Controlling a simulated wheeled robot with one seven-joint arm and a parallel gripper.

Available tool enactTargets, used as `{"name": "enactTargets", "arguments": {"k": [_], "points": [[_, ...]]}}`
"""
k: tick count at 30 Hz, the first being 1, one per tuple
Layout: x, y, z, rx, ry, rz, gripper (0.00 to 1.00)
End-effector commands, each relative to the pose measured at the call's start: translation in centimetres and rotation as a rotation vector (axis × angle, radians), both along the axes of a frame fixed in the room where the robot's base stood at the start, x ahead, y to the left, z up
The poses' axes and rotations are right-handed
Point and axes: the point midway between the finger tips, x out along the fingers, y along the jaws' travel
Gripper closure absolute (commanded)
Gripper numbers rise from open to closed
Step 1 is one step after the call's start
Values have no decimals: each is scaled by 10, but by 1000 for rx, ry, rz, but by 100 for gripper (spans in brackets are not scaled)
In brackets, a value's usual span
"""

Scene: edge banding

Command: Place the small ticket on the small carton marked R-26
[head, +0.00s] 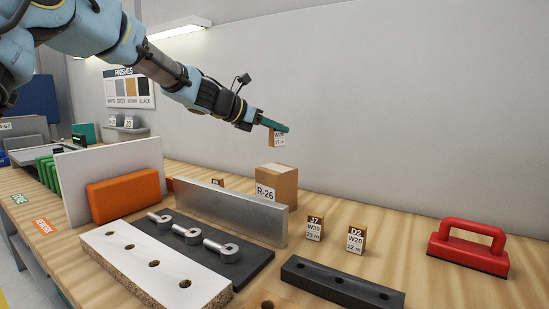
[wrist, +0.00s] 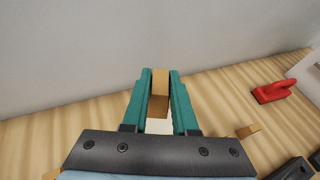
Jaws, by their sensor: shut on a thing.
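My gripper (head: 284,128) is shut on a small brown ticket (head: 278,140) with a white printed face, partly covered by the teal fingers. The ticket hangs in the air above the carton, apart from it. In the wrist view the ticket (wrist: 160,82) sits between the two teal fingers. The small brown carton marked R-26 (head: 283,184) stands upright on the bench behind the metal bar. Its top looks bare. In the wrist view I cannot clearly tell the carton from the ticket.
Two tickets, J7 (head: 314,229) and D2 (head: 356,240), stand right of the carton. A silver bar (head: 230,210) stands in front of it. A red-handled block (head: 468,252) lies at right. An orange block (head: 124,196) and a white panel stand left. The wall is close behind.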

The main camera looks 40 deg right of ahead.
Motion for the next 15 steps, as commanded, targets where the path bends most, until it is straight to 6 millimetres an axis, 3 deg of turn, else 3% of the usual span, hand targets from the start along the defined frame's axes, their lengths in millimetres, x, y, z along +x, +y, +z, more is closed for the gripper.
{"name": "enactTargets", "arguments": {"k": [3,15], "points": [[0,0,-19,1,2,0,100],[0,0,-60,0,0,-1,100]]}}
